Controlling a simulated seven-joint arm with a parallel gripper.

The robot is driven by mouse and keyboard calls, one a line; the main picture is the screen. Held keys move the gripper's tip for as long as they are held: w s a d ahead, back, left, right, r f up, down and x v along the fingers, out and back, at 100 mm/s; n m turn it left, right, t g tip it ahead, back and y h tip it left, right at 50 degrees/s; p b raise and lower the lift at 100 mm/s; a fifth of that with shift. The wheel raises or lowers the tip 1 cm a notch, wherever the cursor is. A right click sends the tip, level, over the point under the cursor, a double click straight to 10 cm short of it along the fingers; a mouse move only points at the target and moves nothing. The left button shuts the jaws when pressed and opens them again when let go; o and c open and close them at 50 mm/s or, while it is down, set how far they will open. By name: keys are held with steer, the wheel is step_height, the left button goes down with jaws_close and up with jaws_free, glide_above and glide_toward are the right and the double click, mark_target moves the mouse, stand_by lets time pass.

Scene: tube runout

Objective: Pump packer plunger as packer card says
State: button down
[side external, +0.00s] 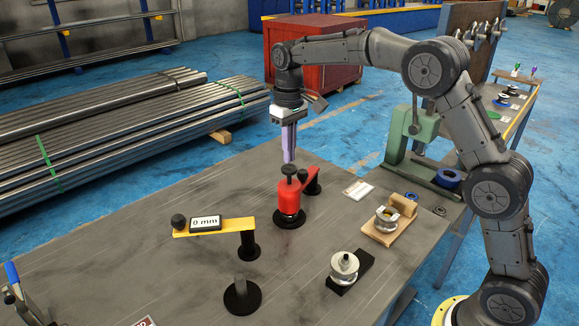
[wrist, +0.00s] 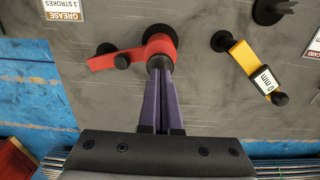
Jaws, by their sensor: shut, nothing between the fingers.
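The red packer (side external: 291,196) stands upright on the grey bench, with a black plunger cap (side external: 289,169) on top and a red side arm. In the wrist view the red packer (wrist: 160,44) lies just beyond my fingers, its black plunger cap (wrist: 159,62) at their tips. My gripper (side external: 289,160) points down with its purple fingers shut and empty, right over the cap. I cannot tell whether the tips touch it. The packer card (wrist: 64,10) shows "GREASE 3 STROKES"; it also lies on the bench in the side view (side external: 357,190).
A yellow gauge arm (side external: 215,227) reading "0 mm" stands left of the packer. A black post (side external: 242,296), a metal fitting on a black block (side external: 344,267) and a wooden fixture (side external: 390,222) stand nearby. Bare bench lies between them.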

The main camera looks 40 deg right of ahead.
steer(key=shift+r, duration=0.15)
steer(key=shift+r, duration=2.9)
steer(key=s+r+t, duration=0.2)
steer(key=s+r, duration=0.4)
steer(key=s, duration=0.3)
steer(key=s+r+t, duration=0.1)
steer(key=s+r, duration=0.5)
steer(key=s, duration=0.3)
steer(key=s+f+t, duration=0.2)
steer(key=s+f, duration=1.3)
steer(key=s, duration=0.1)
steer(key=shift+t, duration=0.3)
